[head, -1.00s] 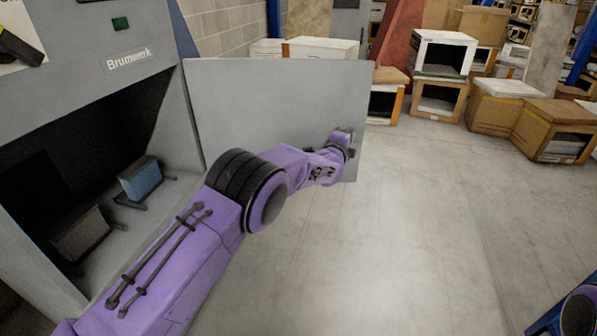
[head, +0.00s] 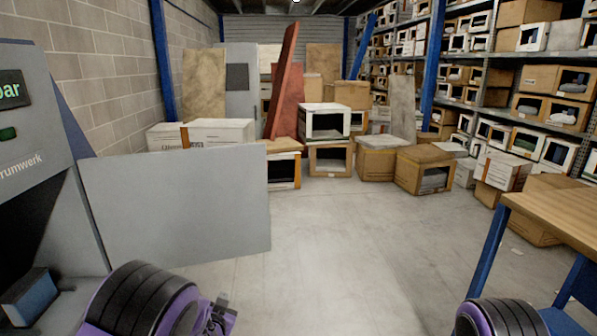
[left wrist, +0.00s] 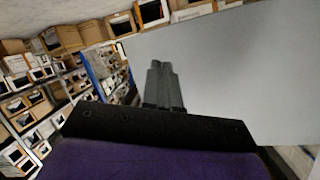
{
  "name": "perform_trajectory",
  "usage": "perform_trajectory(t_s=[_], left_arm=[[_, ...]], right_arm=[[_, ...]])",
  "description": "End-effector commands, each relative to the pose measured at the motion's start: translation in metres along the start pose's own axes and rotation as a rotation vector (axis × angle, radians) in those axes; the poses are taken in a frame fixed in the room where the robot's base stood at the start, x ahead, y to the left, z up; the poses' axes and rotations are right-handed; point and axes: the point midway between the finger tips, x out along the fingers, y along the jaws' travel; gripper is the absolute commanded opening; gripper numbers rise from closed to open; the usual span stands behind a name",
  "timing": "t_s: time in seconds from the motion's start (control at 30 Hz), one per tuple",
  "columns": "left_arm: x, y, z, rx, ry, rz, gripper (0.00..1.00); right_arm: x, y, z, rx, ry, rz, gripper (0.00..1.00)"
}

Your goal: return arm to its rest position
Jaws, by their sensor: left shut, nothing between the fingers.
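My left arm comes in at the bottom left of the head view, its purple and black joint low in the picture. My left gripper (head: 218,318) is just inside the bottom edge, partly cut off. In the left wrist view its two grey fingers (left wrist: 163,85) are together with nothing between them. The grey open door panel (head: 175,205) of the machine stands beyond the gripper, and it fills the right of the left wrist view (left wrist: 230,75). A purple and black part of my right arm shows at the bottom right; my right gripper is out of view.
The grey machine (head: 28,125) stands at the left, with a blue block (head: 30,297) in its dark opening. A wooden-topped table (head: 560,215) with blue legs is at the right. Boxes (head: 375,160) and racks (head: 480,75) fill the back. The middle floor is clear.

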Motion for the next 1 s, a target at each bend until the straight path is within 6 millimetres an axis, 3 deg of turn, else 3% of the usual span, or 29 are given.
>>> perform_trajectory(t_s=[0.03, 0.1, 0.17, 0.2, 0.33, 0.4, 0.5, 0.63, 1.0], left_arm=[[-0.026, -0.006, 0.037, -0.112, -0.093, -0.003, 0.0], [-0.064, -0.011, 0.087, -0.271, -0.213, -0.023, 0.0], [-0.103, -0.013, 0.126, -0.392, -0.319, -0.049, 0.0], [-0.132, -0.015, 0.149, -0.465, -0.391, -0.072, 0.0], [-0.235, -0.019, 0.206, -0.645, -0.622, -0.157, 0.0], [-0.288, -0.021, 0.223, -0.689, -0.738, -0.193, 0.0], [-0.347, -0.022, 0.236, -0.696, -0.871, -0.216, 0.0], [-0.386, -0.022, 0.24, -0.708, -0.964, -0.235, 0.0], [-0.388, -0.02, 0.246, -0.703, -0.974, -0.235, 0.0]], right_arm=[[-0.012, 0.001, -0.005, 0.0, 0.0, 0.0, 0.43], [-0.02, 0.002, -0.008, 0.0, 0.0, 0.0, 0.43], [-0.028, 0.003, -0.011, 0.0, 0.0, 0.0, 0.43], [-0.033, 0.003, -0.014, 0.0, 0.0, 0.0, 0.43], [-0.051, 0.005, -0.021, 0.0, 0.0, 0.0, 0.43], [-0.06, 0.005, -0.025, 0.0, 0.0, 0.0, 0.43], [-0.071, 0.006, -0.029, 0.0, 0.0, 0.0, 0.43], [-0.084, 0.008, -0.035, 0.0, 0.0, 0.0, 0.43], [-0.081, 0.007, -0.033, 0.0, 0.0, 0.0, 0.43]])
